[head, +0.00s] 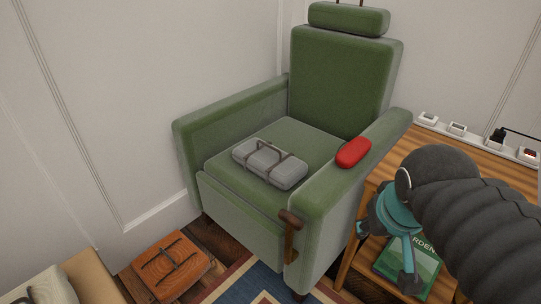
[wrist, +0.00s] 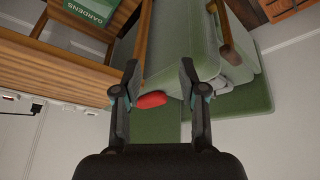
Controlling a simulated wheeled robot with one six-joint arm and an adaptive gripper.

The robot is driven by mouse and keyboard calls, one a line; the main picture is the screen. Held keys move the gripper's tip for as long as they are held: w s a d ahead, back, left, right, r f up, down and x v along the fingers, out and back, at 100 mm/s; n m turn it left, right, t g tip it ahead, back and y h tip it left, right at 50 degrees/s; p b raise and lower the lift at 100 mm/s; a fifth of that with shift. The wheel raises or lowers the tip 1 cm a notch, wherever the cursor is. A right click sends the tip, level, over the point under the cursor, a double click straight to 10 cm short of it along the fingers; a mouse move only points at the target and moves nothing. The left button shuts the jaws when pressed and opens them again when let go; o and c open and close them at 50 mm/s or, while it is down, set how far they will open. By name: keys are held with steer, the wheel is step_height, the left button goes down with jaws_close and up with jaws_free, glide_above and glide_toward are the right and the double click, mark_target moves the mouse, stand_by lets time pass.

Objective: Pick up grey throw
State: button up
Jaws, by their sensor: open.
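The grey throw (head: 268,163) is a folded grey bundle with dark straps, lying on the seat of the green armchair (head: 343,85). In the wrist view, a small pale grey part of the throw (wrist: 231,77) shows past the chair's armrest; the rest is hidden. My gripper (head: 385,250) is open and empty, to the right of the chair beside the wooden side table, well apart from the throw. In the wrist view its two fingers (wrist: 159,70) stand wide apart, with the chair's armrest beyond them.
A red pouch-like thing (head: 353,152) lies on the chair's right armrest, between my gripper and the seat. The wooden side table (head: 480,155) holds a power strip (head: 457,128) and a green book (head: 408,265) lower down. A strapped orange-brown block (head: 172,265) is at front left.

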steer(key=w+a+n+h+b, duration=0.1)
steer(key=w+a+h, duration=0.1)
steer(key=w, duration=0.6)
steer(key=w+a+n+h+b, duration=0.1)
steer(key=w+a, duration=0.3)
steer(key=w, duration=0.5)
steer(key=w+a+f+n+h+b, duration=0.1)
steer(key=w+a+n+h, duration=0.1)
steer(key=w, duration=0.6)
steer(key=shift+w+a+f+n+g+h+b, duration=0.1)
steer(key=shift+w+a+n+g+h+b, duration=0.25)
steer(key=shift+a, duration=0.4)
steer(key=w+a+f+n+t+h+b, duration=0.25)
steer(key=w+a+f, duration=0.25)
steer(key=w+a, duration=0.5)
steer(key=n+t+h, duration=0.1)
steer(key=t, duration=0.2)
glide_toward(267, 146)
steer(key=x, duration=0.5)
steer(key=shift+w+f+b, duration=0.1)
steer(key=shift+w+b, duration=0.2)
steer(key=shift+b, duration=0.05)
steer(key=shift+s+d+x, duration=0.1)
steer(key=shift+x, duration=1.2)
steer(key=shift+s+d+x, duration=0.15)
steer(key=shift+x, duration=1.15)
jaws_close()
